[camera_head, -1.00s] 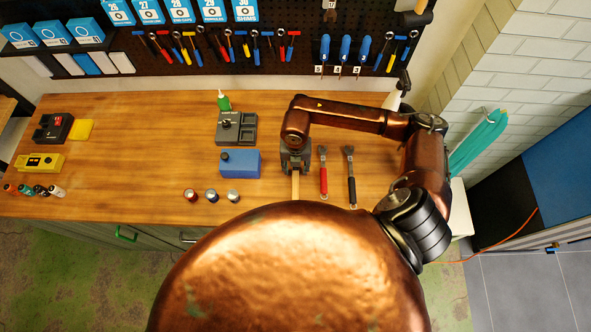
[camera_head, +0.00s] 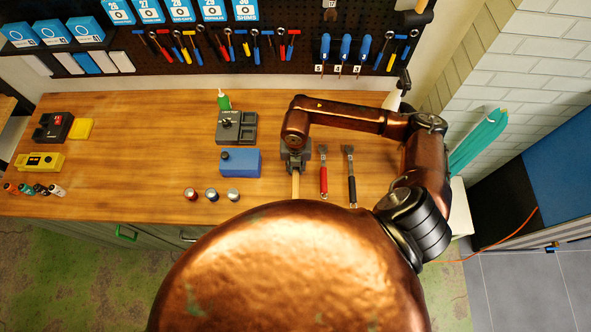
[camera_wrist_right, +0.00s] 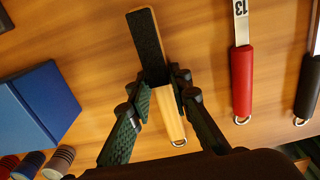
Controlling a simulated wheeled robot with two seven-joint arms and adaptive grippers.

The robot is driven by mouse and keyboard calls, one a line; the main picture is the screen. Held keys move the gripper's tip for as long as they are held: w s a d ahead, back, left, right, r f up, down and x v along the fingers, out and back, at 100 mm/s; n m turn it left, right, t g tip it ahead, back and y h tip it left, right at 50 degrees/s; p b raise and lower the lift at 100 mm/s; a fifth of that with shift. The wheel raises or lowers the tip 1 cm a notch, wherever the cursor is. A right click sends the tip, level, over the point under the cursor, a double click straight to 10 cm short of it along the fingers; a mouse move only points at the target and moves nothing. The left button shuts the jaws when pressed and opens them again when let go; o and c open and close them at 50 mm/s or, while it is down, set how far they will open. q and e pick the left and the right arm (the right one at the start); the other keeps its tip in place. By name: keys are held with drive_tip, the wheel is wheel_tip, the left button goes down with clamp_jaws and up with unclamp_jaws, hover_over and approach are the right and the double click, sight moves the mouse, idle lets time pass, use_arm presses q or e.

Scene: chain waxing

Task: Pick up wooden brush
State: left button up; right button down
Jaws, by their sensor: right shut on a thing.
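The wooden brush (camera_wrist_right: 172,118) has a pale wooden handle with a metal ring at its end and a strip of black bristles. In the wrist view it lies between the fingers of my right gripper (camera_wrist_right: 161,90), which is shut on it near where bristles and handle meet. In the head view my right gripper (camera_head: 295,163) is over the workbench (camera_head: 150,125), and the brush handle (camera_head: 295,187) shows just below it. The gripper hides the rest of the brush there. My left gripper is not in view.
A red-handled tool (camera_head: 323,180) and a black-handled tool (camera_head: 351,185) lie just right of the brush. A blue container (camera_head: 241,163), several small cans (camera_head: 211,195) and a grey device (camera_head: 236,127) stand to the left. The bench further left has free room.

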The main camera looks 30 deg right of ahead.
drive_tip(key=shift+r, duration=0.1)
drive_tip(key=shift+r, duration=0.5)
drive_tip(key=s+a+r+b, duration=0.2)
drive_tip(key=s+r+b, duration=0.1)
drive_tip(key=s+r, duration=0.8)
drive_tip(key=s, duration=0.3)
drive_tip(key=shift+r, duration=0.4)
drive_tip(key=shift+w, duration=0.1)
